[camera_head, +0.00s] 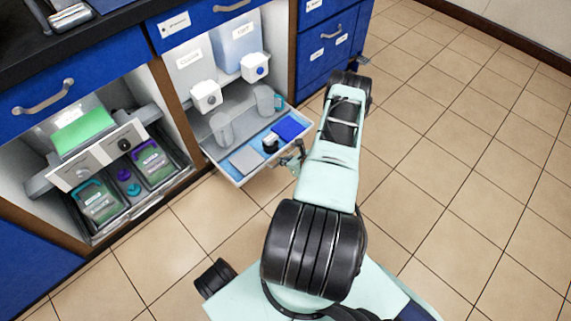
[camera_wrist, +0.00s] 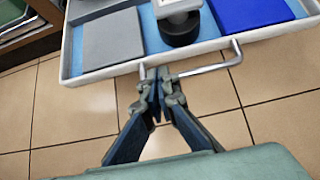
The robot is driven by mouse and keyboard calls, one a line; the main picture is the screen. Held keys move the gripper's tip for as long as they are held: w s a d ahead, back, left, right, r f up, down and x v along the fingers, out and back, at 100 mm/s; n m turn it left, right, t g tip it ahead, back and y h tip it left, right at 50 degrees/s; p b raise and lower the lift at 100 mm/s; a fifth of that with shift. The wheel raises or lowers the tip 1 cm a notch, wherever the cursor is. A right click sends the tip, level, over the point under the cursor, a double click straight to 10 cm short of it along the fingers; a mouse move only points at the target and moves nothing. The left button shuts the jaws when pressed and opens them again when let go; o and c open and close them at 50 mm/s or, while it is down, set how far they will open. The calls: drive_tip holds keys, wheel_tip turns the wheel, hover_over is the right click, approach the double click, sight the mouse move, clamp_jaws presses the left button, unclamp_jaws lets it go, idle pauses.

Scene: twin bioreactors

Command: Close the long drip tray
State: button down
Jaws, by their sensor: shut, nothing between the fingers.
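The long drip tray (camera_head: 254,176) is pulled out of the middle cabinet bay, with a white rim and a blue floor. In the wrist view its front wall (camera_wrist: 105,72) crosses the top of the picture, with a grey bar handle (camera_wrist: 212,69) on it. My gripper (camera_wrist: 161,78) is shut and empty. Its fingertips are at the left end of the handle, close to the front wall; I cannot tell whether they touch. In the head view my gripper (camera_head: 292,160) is small and partly hidden by my arm, at the tray's front edge.
On the tray lie a grey pad (camera_wrist: 111,40), a blue pad (camera_wrist: 250,12) and a black round foot (camera_wrist: 179,30). White dispensers (camera_head: 206,96) hang above it. The tiled floor (camera_head: 450,150) at right is clear.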

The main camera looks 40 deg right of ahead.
sight(271, 160)
drive_tip(key=b+x, duration=0.1)
drive_tip(key=x, duration=0.4)
drive_tip(key=shift+a+b, duration=0.1)
drive_tip(key=shift+b, duration=0.3)
